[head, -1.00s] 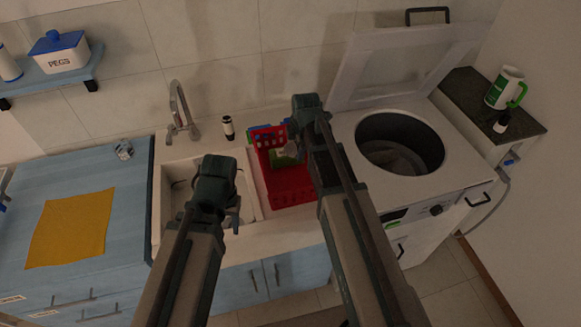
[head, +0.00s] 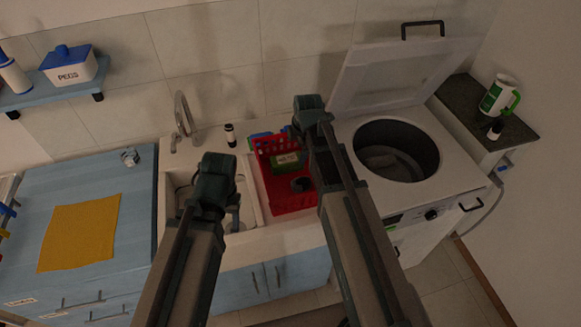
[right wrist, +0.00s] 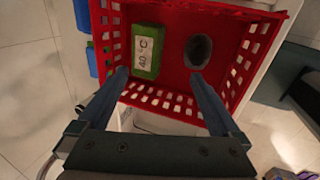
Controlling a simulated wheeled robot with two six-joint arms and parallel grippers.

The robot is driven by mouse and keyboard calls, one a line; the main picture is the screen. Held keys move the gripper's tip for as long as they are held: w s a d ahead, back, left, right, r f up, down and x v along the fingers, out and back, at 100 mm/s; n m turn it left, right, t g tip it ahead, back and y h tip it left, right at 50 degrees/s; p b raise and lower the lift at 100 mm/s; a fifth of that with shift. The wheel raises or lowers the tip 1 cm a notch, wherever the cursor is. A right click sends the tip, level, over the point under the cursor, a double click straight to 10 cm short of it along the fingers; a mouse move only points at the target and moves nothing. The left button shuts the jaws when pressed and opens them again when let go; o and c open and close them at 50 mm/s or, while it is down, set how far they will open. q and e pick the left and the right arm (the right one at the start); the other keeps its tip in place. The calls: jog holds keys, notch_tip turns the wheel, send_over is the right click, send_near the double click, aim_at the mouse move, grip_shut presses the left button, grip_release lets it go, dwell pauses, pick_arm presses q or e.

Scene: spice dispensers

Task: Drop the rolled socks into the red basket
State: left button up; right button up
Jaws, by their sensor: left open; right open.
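The red basket (head: 290,200) stands on the counter between the sink and the washing machine. The dark grey rolled socks (right wrist: 198,51) lie on its floor in the right wrist view; they also show as a dark shape in the head view (head: 300,184). A green block marked 40 °C (right wrist: 147,50) lies in the basket beside them, not touching. My right gripper (right wrist: 158,75) is open and empty above the basket, fingers apart, with the socks beyond the right finger's tip. My left gripper (head: 233,215) is over the sink, its fingers partly hidden by the wrist.
The open washing machine (head: 440,195) is right of the basket, lid raised. Blue items (head: 260,136) stand behind the basket. The sink (head: 180,215) has a tap (head: 181,115) and a small dark bottle (head: 230,135).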

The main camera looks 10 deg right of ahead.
pick_arm(q)
notch_tip(320, 180, up, 8)
jog(key=p, duration=0.6)
jog(key=shift+p, duration=0.4)
pick_arm(e)
jog(key=v, duration=0.8)
jog(key=shift+s+r, duration=0.1)
pick_arm(q)
notch_tip(320, 180, down, 13)
jog(key=b, duration=1.3)
pick_arm(e)
jog(key=s+a+f+m+g, duration=0.2)
jog(key=s+a+f+m, duration=0.4)
jog(key=s, duration=0.3)
jog(key=s+a+f+m+g+h, duration=0.1)
jog(key=s+a+f+m, duration=0.6)
jog(key=s+m, duration=0.2)
jog(key=shift+s+a+f+g+h, duration=0.3)
jog(key=shift+s+f+g, duration=0.1)
jog(key=shift+s, duration=0.2)
